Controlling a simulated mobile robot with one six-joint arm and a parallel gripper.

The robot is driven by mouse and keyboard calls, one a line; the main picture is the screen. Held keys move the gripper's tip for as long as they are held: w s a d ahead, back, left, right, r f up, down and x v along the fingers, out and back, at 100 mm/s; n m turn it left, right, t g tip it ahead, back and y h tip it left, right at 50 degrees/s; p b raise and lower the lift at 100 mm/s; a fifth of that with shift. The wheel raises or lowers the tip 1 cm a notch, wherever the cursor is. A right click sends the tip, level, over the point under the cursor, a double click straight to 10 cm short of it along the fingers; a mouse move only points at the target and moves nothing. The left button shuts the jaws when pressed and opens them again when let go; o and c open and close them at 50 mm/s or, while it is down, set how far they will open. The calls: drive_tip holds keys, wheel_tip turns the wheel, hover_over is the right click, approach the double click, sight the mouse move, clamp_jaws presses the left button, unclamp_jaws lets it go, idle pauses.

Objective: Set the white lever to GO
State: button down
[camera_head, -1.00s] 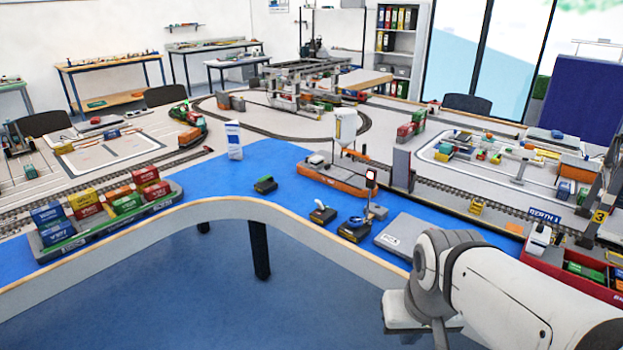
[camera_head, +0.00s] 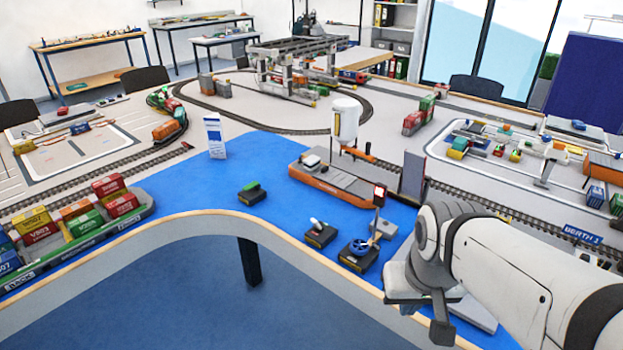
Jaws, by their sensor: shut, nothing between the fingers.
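The white lever (camera_head: 317,223) is a short, pale handle on a small dark box (camera_head: 320,237) with yellow trim, on the blue table surface near its front edge. It appears tilted, but its GO marking is too small to read. My gripper (camera_head: 441,328) is at the lower right, beyond the table's front edge in the picture and well apart from the lever. Its finger part hangs down, shut and empty, and is partly hidden by my wrist.
Beside the lever stand a box with a blue wheel (camera_head: 360,248) and a signal post with a red head (camera_head: 379,196). A box with a green top (camera_head: 251,192) is farther left. A ship model (camera_head: 335,188) lies behind. The floor (camera_head: 150,310) in front is clear.

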drive_tip(key=w+a+r+n, duration=0.2)
drive_tip(key=w+n, duration=0.5)
drive_tip(key=w, duration=0.3)
drive_tip(key=n+g+h+b, duration=0.1)
drive_tip(key=n+b, duration=0.1)
drive_tip(key=n, duration=1.9)
approach(317, 225)
drive_tip(key=s+a, duration=0.1)
drive_tip(key=a, duration=0.1)
drive_tip(key=s+a, duration=0.2)
drive_tip(key=shift+s+a, duration=0.2)
drive_tip(key=shift+s, duration=0.05)
drive_tip(key=f, duration=0.6)
drive_tip(key=w+d+f, duration=0.1)
drive_tip(key=f, duration=0.3)
drive_tip(key=shift+w+d+r+p, duration=0.15)
drive_tip(key=shift+w+d+r, duration=0.2)
drive_tip(key=shift+w, duration=0.15)
drive_tip(key=shift+w+d+r+p, duration=0.15)
drive_tip(key=shift+w+d+r, duration=0.15)
drive_tip(key=shift+w+d, duration=0.15)
drive_tip(key=shift+w+d+r, duration=0.3)
drive_tip(key=shift+w+r, duration=0.05)
drive_tip(key=shift+w, duration=0.15)
drive_tip(key=shift+a, duration=0.1)
